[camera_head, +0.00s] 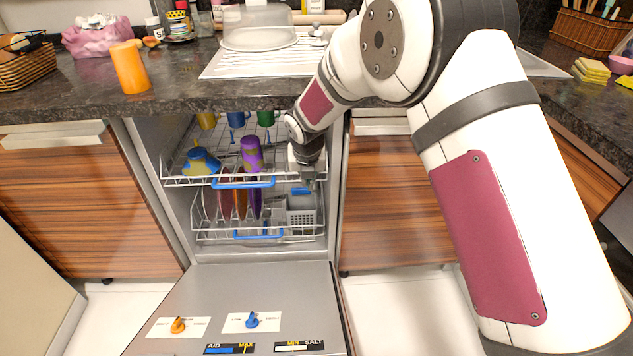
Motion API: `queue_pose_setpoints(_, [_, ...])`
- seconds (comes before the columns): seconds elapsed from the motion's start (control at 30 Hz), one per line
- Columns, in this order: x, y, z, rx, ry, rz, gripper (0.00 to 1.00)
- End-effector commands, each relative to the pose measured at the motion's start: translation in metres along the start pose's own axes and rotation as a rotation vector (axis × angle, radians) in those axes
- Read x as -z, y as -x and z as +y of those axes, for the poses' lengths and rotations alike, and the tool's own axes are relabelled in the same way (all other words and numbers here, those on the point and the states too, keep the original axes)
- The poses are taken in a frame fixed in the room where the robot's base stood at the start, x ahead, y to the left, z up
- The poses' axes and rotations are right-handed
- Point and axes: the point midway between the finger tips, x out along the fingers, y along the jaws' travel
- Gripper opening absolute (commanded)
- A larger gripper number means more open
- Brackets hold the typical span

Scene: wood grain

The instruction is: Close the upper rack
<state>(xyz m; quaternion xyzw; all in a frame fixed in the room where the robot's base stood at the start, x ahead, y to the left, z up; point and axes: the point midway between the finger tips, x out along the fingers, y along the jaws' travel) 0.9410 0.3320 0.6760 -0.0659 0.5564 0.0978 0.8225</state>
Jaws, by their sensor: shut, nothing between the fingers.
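The dishwasher stands open under the counter. Its upper rack (186,183) is a wire rack with a blue front handle (243,183), and it sticks out of the cavity. It carries a purple cup (251,153), a blue and yellow bowl (201,160) and several mugs at the back. My gripper (308,184) is at the right front of the upper rack, pointing down, shut and empty. Its fingertips are small here, and I cannot tell whether they touch the rack wire. The lower rack (205,238) has plates and a grey cutlery basket (301,213).
The dishwasher door (215,290) is folded down in front. The dark counter edge (190,92) overhangs the racks. An orange cup (130,68) stands near that edge. Wood-fronted cabinets (70,200) flank the opening. The floor right of the door is clear.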

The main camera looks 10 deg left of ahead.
Motion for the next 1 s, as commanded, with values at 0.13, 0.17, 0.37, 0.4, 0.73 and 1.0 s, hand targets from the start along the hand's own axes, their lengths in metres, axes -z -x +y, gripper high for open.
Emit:
queue_pose_setpoints(0.13, [0.002, -0.029, 0.000, 0.001, 0.000, 0.002, 0.00])
queue_pose_setpoints(0.17, [0.002, -0.035, 0.000, 0.001, 0.001, 0.002, 0.00])
queue_pose_setpoints(0.37, [0.002, -0.075, -0.001, 0.001, 0.000, 0.002, 0.00])
queue_pose_setpoints(0.4, [0.002, -0.083, -0.001, 0.002, -0.001, 0.002, 0.00])
queue_pose_setpoints(0.73, [-0.028, -0.103, -0.001, 0.000, -0.002, -0.001, 0.00])
queue_pose_setpoints(1.0, [-0.037, -0.104, -0.001, 0.000, -0.001, 0.000, 0.00])
